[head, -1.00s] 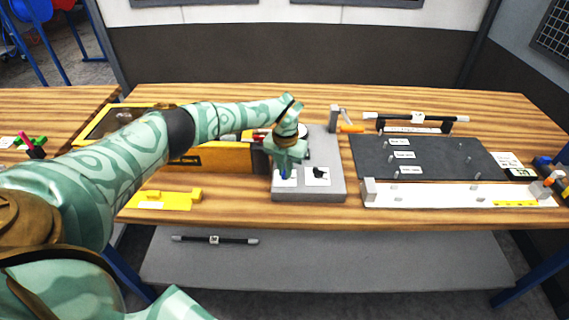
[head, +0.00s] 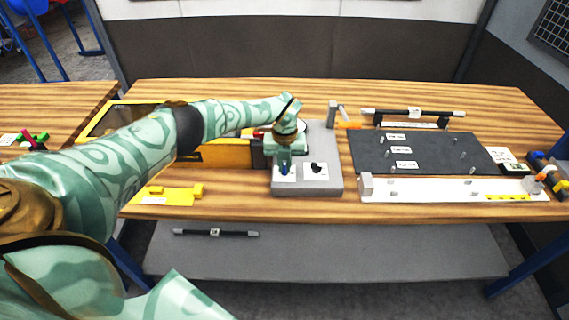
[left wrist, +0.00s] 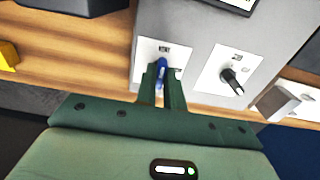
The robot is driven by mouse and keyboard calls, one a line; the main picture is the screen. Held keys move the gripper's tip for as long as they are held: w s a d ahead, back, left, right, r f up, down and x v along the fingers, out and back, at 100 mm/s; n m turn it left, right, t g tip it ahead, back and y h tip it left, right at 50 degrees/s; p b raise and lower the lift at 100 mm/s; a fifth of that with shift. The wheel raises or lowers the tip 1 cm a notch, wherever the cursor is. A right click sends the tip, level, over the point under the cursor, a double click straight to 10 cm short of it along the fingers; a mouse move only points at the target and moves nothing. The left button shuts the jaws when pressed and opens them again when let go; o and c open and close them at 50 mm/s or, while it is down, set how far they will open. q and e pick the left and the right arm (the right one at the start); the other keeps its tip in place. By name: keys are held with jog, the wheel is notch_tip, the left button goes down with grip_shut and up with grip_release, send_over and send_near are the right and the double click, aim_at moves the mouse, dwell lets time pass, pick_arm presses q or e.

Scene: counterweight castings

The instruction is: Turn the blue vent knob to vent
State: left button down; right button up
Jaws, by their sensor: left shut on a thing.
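The blue vent knob (left wrist: 161,72) stands on a white label plate (left wrist: 149,50) on the front of a grey box (head: 332,187). In the left wrist view my left gripper (left wrist: 162,76) is shut on the blue knob, one finger on each side. The knob's handle lies roughly upright in that view; small lettering shows above it. In the head view my left gripper (head: 285,168) hides much of the knob. A black knob (left wrist: 232,82) sits on a second white plate to the right. My right gripper is not in view.
A yellow case (head: 215,155) stands left of the box, and a yellow block (head: 170,195) lies in front of it. A dark mat (head: 425,152) with pegs and a white fixture (head: 440,188) are to the right. A black bar (head: 215,233) lies on the lower shelf.

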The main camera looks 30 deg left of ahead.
aim_at(285, 166)
pick_arm(q)
jog(key=shift+w+r, duration=0.1)
jog(key=c, duration=1.5)
grip_release()
notch_tip(285, 166, up, 16)
jog(key=p, duration=0.2)
jog(key=shift+r, duration=0.1)
